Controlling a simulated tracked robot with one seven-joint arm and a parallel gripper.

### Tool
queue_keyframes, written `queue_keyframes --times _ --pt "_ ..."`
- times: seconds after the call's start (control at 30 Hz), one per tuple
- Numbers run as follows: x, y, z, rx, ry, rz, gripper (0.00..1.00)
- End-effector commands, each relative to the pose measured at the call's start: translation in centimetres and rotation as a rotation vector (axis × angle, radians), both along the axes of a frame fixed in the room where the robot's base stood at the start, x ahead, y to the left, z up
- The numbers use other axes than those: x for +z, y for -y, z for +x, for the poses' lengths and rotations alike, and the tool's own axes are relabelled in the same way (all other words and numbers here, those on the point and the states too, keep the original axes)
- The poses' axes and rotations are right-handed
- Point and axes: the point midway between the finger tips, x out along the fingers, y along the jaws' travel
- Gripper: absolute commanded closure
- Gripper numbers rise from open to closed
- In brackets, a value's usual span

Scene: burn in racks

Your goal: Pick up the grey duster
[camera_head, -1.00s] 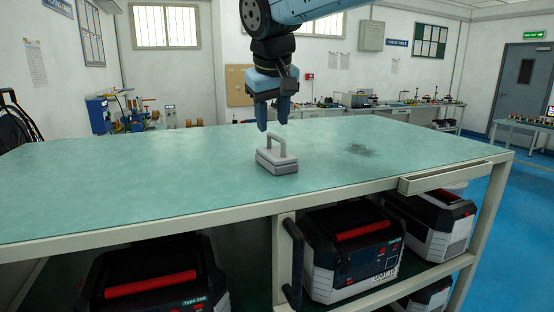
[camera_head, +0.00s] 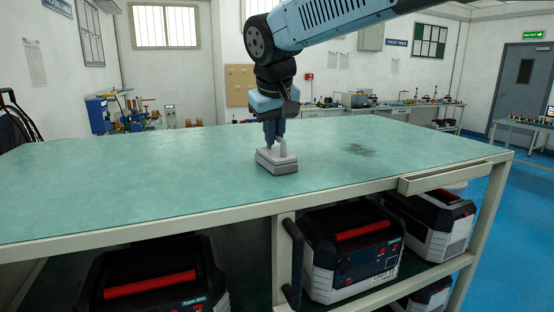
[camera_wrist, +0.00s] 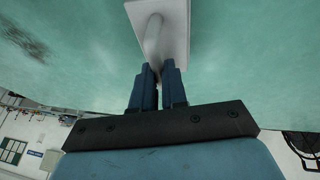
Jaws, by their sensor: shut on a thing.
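The grey duster (camera_head: 277,162) is a light grey block with a raised handle, resting on the green table top near its front edge. My gripper (camera_head: 275,140) points straight down over it and is shut on the duster's handle. In the wrist view, the two blue fingers of my gripper (camera_wrist: 158,72) close on the handle, and the flat grey body of the duster (camera_wrist: 176,25) shows beyond them. The fingers hide part of the handle. I see no gap between the duster and the table.
The green table top (camera_head: 130,180) is clear around the duster, with a dark smudge (camera_head: 360,149) to its right. Black and white units with red handles (camera_head: 355,250) stand on the shelf below. A raised ledge (camera_head: 445,177) runs along the front right edge.

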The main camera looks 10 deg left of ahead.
Motion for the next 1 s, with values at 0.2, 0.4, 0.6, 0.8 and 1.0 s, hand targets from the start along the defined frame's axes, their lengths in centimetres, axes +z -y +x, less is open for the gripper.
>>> queue_keyframes --times 0.2,0.4,0.6,0.8,1.0 --pt "0.0 0.0 0.0 0.0 0.0 0.0 1.0" --pt "0.0 0.0 0.0 0.001 0.0 0.0 1.0" --pt "0.0 0.0 0.0 0.001 0.001 0.0 1.0" --pt "0.8 -0.1 0.0 0.001 0.002 0.002 1.0" --pt "4.0 0.3 -0.5 0.001 0.005 0.003 1.0"
